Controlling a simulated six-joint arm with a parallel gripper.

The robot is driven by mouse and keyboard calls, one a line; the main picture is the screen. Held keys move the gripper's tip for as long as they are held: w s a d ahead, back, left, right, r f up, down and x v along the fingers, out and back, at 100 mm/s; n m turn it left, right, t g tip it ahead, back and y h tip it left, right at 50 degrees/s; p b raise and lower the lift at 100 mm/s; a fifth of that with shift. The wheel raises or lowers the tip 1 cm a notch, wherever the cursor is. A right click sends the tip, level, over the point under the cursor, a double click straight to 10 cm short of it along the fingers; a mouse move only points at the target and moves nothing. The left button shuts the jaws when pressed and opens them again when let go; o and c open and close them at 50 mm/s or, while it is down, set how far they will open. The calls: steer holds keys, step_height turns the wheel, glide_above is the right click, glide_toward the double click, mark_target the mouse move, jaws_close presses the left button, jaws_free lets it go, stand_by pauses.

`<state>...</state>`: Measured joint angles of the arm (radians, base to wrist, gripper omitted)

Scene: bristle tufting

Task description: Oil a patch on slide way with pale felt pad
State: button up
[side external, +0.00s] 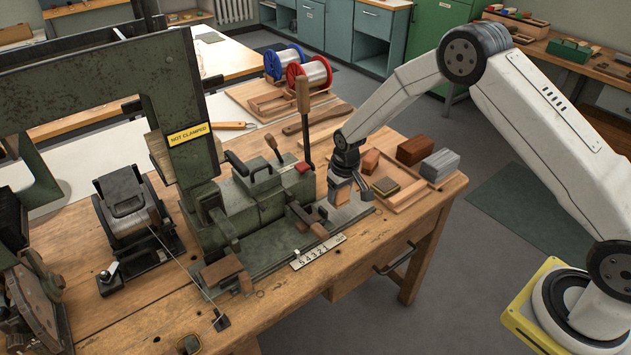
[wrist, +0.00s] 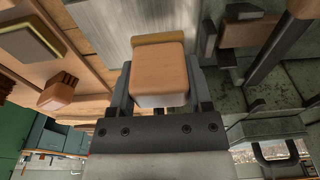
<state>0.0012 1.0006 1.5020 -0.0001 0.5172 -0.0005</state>
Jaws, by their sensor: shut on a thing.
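My gripper (side external: 343,174) is shut on a wooden block with a pale tan felt face, the pale felt pad (side external: 338,191). In the wrist view, the jaws (wrist: 160,82) grip the block from both sides, and the pad's felt edge (wrist: 158,39) shows at its far end. The slide way (side external: 352,214) is a flat grey metal strip at the machine's right end. It also fills the upper middle of the wrist view (wrist: 115,22). The felt is over the slide way and very close to it; I cannot tell whether they touch. No oil patch can be made out.
The green machine (side external: 255,205) stands left of my gripper, with upright levers (side external: 303,110) behind. A wooden tray (side external: 408,201) to the right holds another pad with a dark yellow face (side external: 385,186).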

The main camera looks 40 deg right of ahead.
mark_target(352, 195)
step_height(352, 195, down, 2)
steer(key=shift+f, duration=0.25)
steer(key=shift+d+f, duration=0.3)
steer(key=shift+d, duration=0.2)
steer(key=shift+d+f, duration=0.25)
steer(key=shift+d, duration=0.2)
steer(key=shift+w+d, duration=0.1)
steer(key=shift+d, duration=2.75)
steer(key=shift+w, duration=0.5)
steer(key=shift+a, duration=3.85)
steer(key=shift+w, duration=0.3)
steer(key=shift+w+d, duration=0.2)
steer(key=shift+d, duration=3.5)
steer(key=shift+d+r, duration=0.15)
steer(key=shift+r, duration=0.05)
step_height(352, 195, up, 8)
steer(key=shift+s+f, duration=0.1)
